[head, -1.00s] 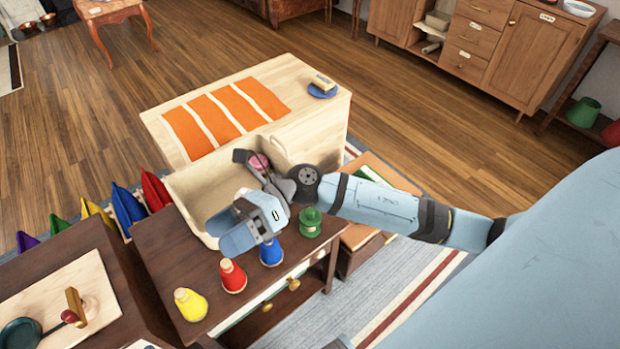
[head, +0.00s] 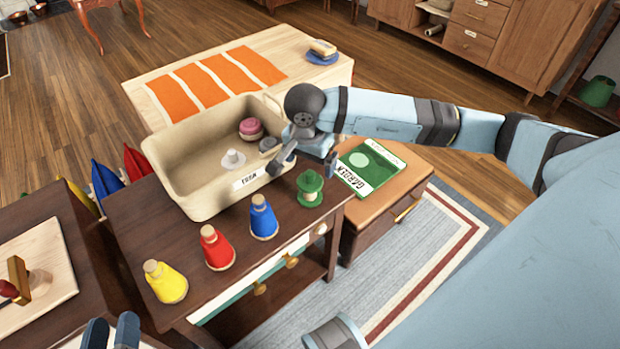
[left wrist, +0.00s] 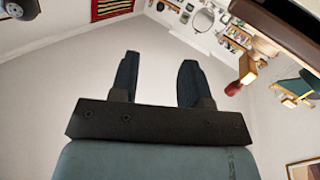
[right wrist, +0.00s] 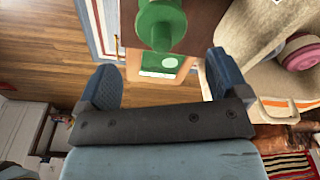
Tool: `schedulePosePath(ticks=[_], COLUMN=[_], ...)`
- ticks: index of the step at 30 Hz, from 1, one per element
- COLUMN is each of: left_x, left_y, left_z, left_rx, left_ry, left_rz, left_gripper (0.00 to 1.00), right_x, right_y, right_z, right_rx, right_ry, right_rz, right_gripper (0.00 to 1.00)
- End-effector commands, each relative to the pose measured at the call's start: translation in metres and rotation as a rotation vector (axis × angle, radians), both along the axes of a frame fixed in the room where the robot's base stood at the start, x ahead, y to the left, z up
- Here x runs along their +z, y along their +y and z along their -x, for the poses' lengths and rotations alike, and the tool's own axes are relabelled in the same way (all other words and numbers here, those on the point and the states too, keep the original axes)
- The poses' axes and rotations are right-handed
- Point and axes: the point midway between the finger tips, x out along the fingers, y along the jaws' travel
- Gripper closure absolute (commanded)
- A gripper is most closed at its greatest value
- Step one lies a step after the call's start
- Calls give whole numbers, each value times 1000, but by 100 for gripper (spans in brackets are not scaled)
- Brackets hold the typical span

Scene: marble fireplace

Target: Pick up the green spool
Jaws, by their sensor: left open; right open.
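The green spool (head: 310,188) stands upright at the right corner of the dark wooden table, in the head view. My right gripper (head: 308,160) is just behind and above it, open and empty. In the right wrist view the green spool (right wrist: 162,24) shows at the top, beyond and between the open fingers of the right gripper (right wrist: 162,68), not between the jaws. My left gripper (head: 112,332) is open at the lower left edge of the head view. In the left wrist view the left gripper (left wrist: 157,72) has nothing between its fingers.
Blue (head: 263,220), red (head: 216,248) and yellow (head: 165,283) cone-shaped spools stand in a row left of the green one. A cream bin (head: 165,180) holding a pink spool (head: 250,127) stands close behind. A green booklet (head: 372,168) lies on the lower cabinet at right.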

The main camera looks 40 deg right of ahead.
Motion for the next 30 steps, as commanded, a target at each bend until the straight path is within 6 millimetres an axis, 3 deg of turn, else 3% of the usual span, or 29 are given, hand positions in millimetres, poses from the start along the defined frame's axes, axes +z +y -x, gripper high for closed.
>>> schedulePosePath(ticks=[12, 18, 25, 26, 30], left_x=[11, 37, 40, 40, 39], left_y=[-6, -13, -13, -13, -13], left_z=[0, 1, 2, 2, 2], left_rx=[-14, -39, -40, -40, -40], left_ry=[-72, -168, -177, -176, -173], left_rz=[50, 107, 113, 113, 111], left_gripper=[57, 57, 57, 57, 57], right_x=[-39, -66, -67, -67, -67], right_y=[-1, -4, -4, -4, -4], right_z=[-2, -4, -5, -5, -5], right_rx=[-1, -1, -1, -1, 0], right_ry=[2, 1, -1, -1, -1], right_rz=[-1, -2, -2, -2, -2], right_gripper=[7, 7, 7, 10, 42])
